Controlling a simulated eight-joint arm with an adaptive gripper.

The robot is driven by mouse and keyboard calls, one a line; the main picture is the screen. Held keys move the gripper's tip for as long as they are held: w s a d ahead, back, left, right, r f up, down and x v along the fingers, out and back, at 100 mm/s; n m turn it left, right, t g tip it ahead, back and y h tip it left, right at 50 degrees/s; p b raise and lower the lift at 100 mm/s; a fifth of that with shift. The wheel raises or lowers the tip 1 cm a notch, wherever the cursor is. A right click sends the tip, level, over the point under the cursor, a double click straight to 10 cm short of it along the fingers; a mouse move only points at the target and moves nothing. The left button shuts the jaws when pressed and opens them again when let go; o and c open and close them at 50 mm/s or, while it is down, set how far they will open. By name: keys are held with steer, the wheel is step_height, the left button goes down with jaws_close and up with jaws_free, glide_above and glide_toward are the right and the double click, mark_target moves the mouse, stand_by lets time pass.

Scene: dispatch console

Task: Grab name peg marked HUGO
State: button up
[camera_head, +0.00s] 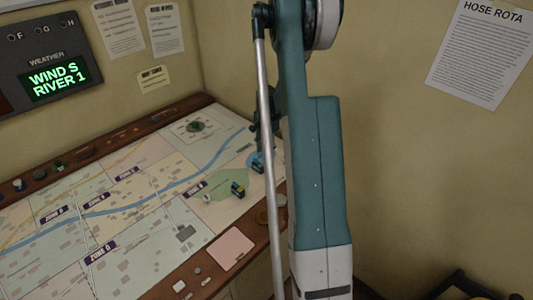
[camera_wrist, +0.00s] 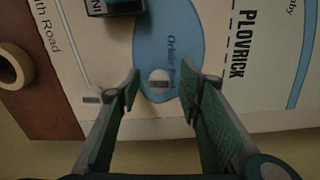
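My gripper (camera_wrist: 160,90) is open in the wrist view, with its two green-padded fingers apart. In the head view my teal arm hides much of the map's right end.
A dark block (camera_wrist: 116,7) with light letters sits at the wrist view's top. A tape roll (camera_wrist: 13,67) lies on the wooden rim at left.

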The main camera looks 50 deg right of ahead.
steer(key=shift+f, duration=0.5)
steer(key=c, duration=0.8)
